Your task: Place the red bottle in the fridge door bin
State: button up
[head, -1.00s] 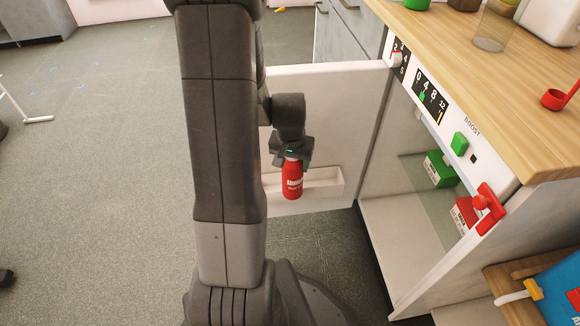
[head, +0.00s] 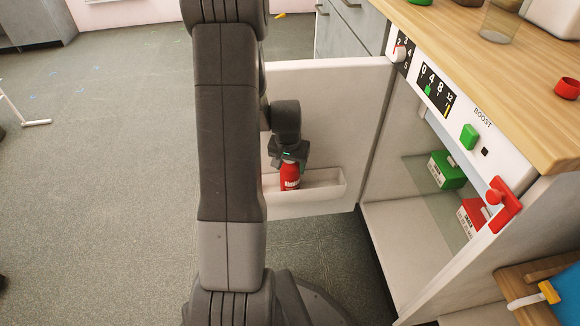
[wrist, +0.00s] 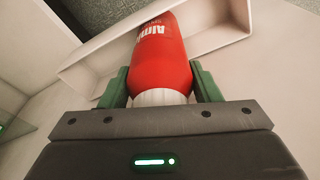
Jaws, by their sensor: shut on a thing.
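The red bottle (head: 290,176) hangs upright below my gripper (head: 289,158) in the head view. My gripper is shut on its white cap end, with a green finger on each side in the wrist view (wrist: 161,88). The bottle (wrist: 160,55) has white lettering. The white fridge door bin (head: 325,186) is on the inside of the open fridge door (head: 335,110). The bottle's lower part is within the bin's outline, its base partly hidden by the bin's front wall. I cannot tell whether the base touches the bin floor.
The open fridge (head: 400,235) at right holds a green box (head: 445,170) and a red box (head: 474,216). A wooden counter (head: 490,85) above carries a clear glass (head: 499,20) and a red cup (head: 567,88). The bin's right part looks empty.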

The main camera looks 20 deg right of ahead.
jog(key=o, duration=1.7)
jog(key=r+p, duration=0.1)
jog(key=r, duration=0.3)
jog(key=s+r+p, duration=0.1)
jog(key=r+p, duration=0.1)
jog(key=r, duration=0.2)
jog(key=a+r+p, duration=0.1)
jog(key=r, duration=0.3)
jog(key=shift+s, duration=0.2)
